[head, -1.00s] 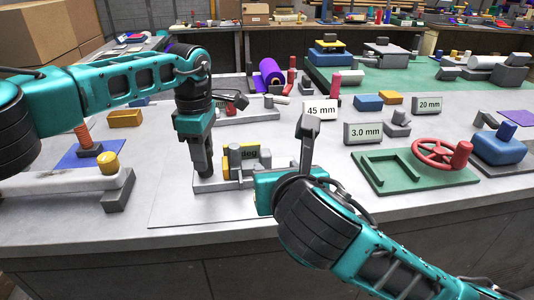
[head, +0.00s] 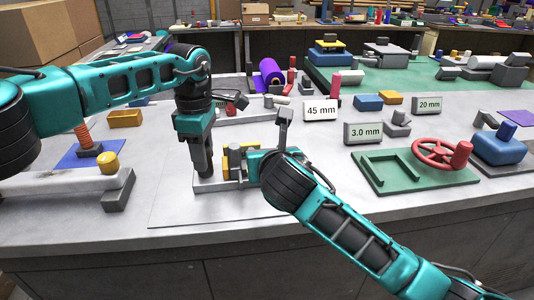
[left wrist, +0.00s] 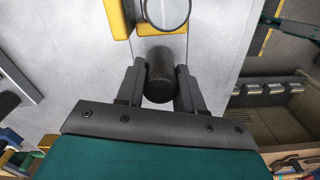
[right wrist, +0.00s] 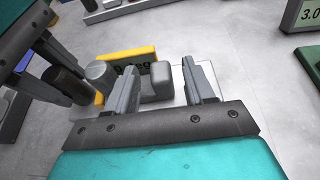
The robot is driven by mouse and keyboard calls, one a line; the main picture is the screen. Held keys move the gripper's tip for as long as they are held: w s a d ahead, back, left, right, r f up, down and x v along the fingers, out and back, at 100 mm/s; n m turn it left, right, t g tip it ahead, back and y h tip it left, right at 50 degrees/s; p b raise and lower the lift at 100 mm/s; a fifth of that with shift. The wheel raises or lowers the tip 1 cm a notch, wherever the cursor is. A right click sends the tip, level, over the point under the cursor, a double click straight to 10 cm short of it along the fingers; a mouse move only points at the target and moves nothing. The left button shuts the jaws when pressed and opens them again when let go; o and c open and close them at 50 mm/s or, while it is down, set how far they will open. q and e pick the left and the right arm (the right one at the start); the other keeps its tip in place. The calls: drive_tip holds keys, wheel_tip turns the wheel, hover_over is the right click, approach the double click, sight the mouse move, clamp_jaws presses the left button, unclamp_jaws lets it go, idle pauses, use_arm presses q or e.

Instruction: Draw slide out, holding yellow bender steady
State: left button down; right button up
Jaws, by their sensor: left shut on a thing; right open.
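The yellow bender (head: 234,158) stands on a pale base plate (head: 206,186) near the table's front. In the right wrist view its yellow plate (right wrist: 141,55) carries a partly covered "deg" label. My left gripper (head: 203,172) points down at the bender's left end. In the left wrist view it is shut on a dark upright cylinder (left wrist: 159,85), beside yellow parts (left wrist: 161,27). My right gripper (right wrist: 162,85) is open, its fingers on either side of a grey block (right wrist: 157,82) in front of the yellow plate; contact is unclear. I cannot tell which part is the slide.
A "45 mm" sign (head: 320,111) and a "3.0 mm" sign (head: 363,133) stand to the right. A green plate with a red handwheel (head: 438,153) lies further right. The front table strip is clear.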

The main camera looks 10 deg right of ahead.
drive_tip(key=shift+c, duration=0.4)
clamp_jaws()
